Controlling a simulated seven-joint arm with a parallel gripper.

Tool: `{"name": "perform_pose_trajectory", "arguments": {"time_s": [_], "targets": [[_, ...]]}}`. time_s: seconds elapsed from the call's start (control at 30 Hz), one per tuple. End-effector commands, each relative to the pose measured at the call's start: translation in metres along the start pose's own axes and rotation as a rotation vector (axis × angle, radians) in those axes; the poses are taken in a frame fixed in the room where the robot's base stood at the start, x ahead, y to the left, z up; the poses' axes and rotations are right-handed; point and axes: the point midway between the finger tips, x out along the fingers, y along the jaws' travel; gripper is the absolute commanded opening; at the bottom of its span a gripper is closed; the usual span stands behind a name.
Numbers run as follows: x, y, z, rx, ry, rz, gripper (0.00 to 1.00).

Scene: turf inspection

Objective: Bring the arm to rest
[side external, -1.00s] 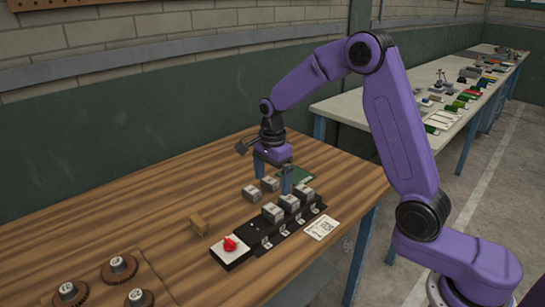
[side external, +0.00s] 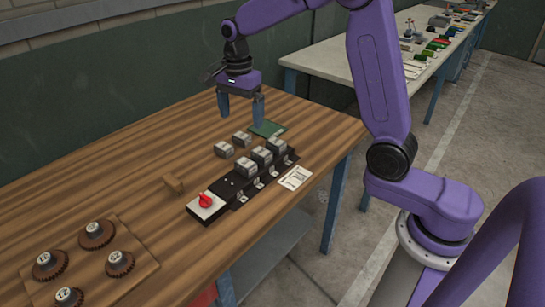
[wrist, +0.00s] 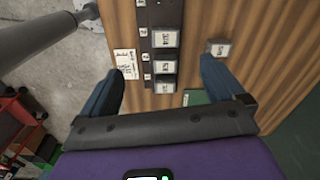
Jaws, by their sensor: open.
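My gripper (side external: 241,119) is open and empty, pointing down above the wooden bench (side external: 130,150), near its back right part. In the wrist view its two dark blue fingers (wrist: 160,72) are spread apart with nothing held between them. Below stands a black rail (side external: 231,183) with three grey labelled blocks (side external: 262,157) seated in a row. Two more grey blocks (side external: 223,149) sit loose on the bench behind the rail. One loose block also shows in the wrist view (wrist: 219,48), beside a fingertip.
A red-knobbed switch (side external: 205,201) ends the rail at the left. A board with several gears (side external: 97,236) is at front left. A second table (side external: 340,62) stands behind.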

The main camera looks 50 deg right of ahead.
Motion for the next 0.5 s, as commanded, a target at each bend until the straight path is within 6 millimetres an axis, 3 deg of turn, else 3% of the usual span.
{"name": "perform_pose_trajectory", "arguments": {"time_s": [0.2, 0.5], "targets": [[-0.005, 0.029, 0.03, -0.354, 0.0, -0.006, 0.96], [-0.007, 0.082, 0.06, -0.843, -0.001, -0.012, 0.96]]}}
